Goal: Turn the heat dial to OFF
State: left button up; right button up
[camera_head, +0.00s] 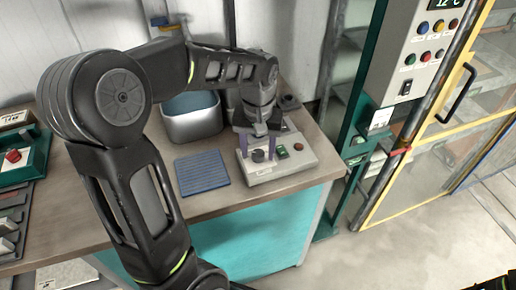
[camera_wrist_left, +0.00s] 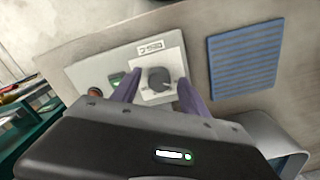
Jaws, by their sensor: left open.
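The heat dial (camera_head: 258,155) is a dark round knob on a light grey control box (camera_head: 292,164) on the bench. In the left wrist view the dial (camera_wrist_left: 158,78) sits on a pale square plate, with a small label beside it. My left gripper (camera_head: 259,150) is over the box, pointing down, with its fingers on either side of the dial. In the left wrist view the open fingers (camera_wrist_left: 158,92) show as two purple-grey prongs with gaps to the dial. The dial's markings are too small to read.
A green button (camera_head: 282,152) and a red button (camera_head: 298,147) sit right of the dial on the box. A blue ribbed mat (camera_head: 201,171) lies to its left, and a metal bin (camera_head: 192,118) stands behind. A yellow-framed enclosure (camera_head: 440,150) stands at the right.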

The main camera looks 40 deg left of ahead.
aim_at(258, 153)
pick_arm(q)
notch_tip(258, 153, up, 8)
jog(key=shift+f, duration=0.1)
dwell(0.4)
dwell(0.4)
